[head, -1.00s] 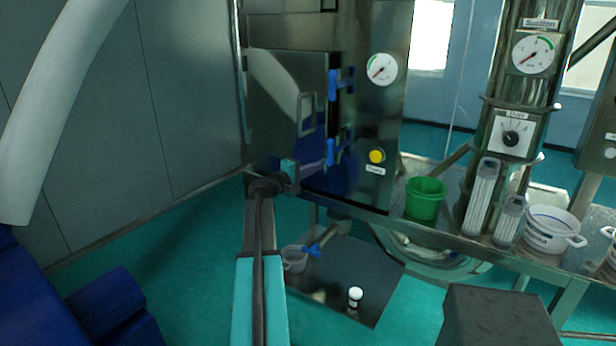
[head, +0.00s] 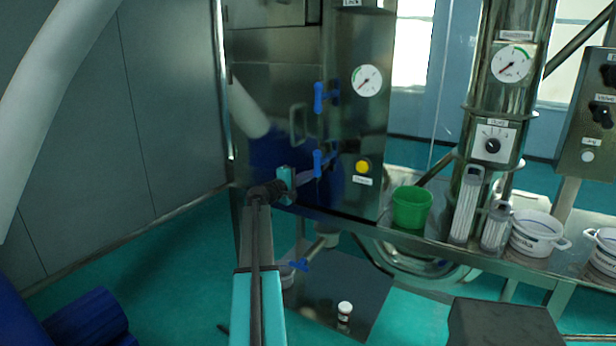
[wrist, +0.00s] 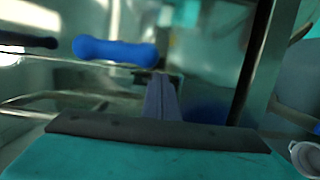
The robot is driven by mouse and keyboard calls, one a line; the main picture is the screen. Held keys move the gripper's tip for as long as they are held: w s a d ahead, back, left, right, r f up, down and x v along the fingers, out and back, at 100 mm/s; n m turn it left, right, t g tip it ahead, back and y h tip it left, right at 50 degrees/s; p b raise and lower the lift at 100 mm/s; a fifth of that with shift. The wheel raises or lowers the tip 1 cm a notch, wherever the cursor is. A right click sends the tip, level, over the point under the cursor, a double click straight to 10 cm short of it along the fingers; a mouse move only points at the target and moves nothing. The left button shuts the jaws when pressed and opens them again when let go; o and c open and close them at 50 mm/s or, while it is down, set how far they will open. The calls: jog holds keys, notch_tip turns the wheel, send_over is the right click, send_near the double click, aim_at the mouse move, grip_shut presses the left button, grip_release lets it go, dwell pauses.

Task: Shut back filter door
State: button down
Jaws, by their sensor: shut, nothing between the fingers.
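The filter door (head: 265,85) is a steel panel on the tall cabinet, with a metal loop handle (head: 298,125). It looks flush or nearly flush with the cabinet front; I cannot tell if it is fully seated. An upper blue latch (head: 320,97) and a lower blue latch (head: 319,163) sit at its right edge. My gripper (head: 304,178) is shut and empty, at the door's lower right just below the lower latch. In the wrist view my shut fingers (wrist: 160,98) point at the steel front beside a blue latch (wrist: 115,50). Contact with the door is unclear.
Right of the door are a gauge (head: 367,80) and a yellow button (head: 362,167). A green bucket (head: 411,207), filter cartridges (head: 466,205) and a white pot (head: 537,233) stand on the bench at right. A grey wall (head: 100,130) closes the left side.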

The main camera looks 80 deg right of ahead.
jog(key=s+a+b+v, duration=0.1)
jog(key=b+v, duration=0.3)
jog(key=v, duration=0.9)
jog(key=shift+s+a, duration=0.5)
jog(key=shift+s, duration=0.1)
